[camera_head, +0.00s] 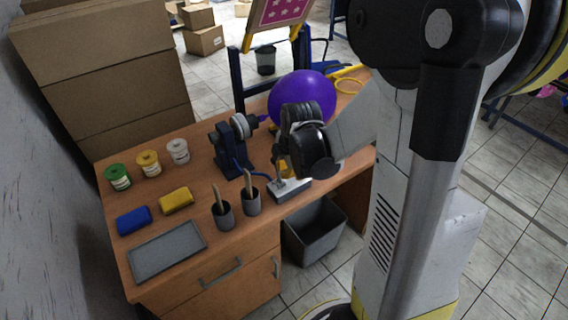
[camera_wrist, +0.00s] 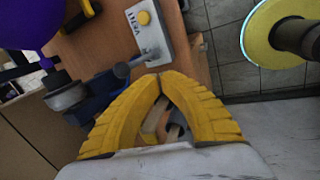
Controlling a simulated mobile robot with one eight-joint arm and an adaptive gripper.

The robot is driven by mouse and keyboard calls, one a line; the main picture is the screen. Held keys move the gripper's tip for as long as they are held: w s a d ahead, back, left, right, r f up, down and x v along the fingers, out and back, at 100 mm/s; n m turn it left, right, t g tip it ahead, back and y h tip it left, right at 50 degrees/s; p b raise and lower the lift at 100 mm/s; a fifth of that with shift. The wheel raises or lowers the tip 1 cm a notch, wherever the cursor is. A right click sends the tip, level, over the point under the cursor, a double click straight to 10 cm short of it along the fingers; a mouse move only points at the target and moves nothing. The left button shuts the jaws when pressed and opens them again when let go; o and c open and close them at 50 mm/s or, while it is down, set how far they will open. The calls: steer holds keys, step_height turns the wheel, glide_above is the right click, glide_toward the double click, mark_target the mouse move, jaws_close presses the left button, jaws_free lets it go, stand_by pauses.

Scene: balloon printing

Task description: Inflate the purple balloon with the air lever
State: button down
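The purple balloon (camera_head: 300,97) is round and swollen on the nozzle of the dark blue pump stand (camera_head: 232,150). Part of it shows at the top left of the wrist view (camera_wrist: 28,22). In the head view my wrist hides most of the fingers.
Two grey cups (camera_head: 223,215) with wooden-handled tools stand left of the lever. Green, yellow and white jars (camera_head: 148,163), blue and yellow blocks (camera_head: 176,201) and a grey tray (camera_head: 167,250) lie farther left. A grey bin (camera_head: 314,232) stands below the table edge.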

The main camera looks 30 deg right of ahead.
mark_target(278, 171)
steer(key=w+f+b, duration=0.1)
steer(key=w+f, duration=0.2)
steer(key=w, duration=0.2)
steer(key=shift+d+f, duration=0.25)
steer(key=shift+d, duration=0.15)
steer(key=shift+w+b, duration=0.35)
steer(key=shift+w, duration=0.65)
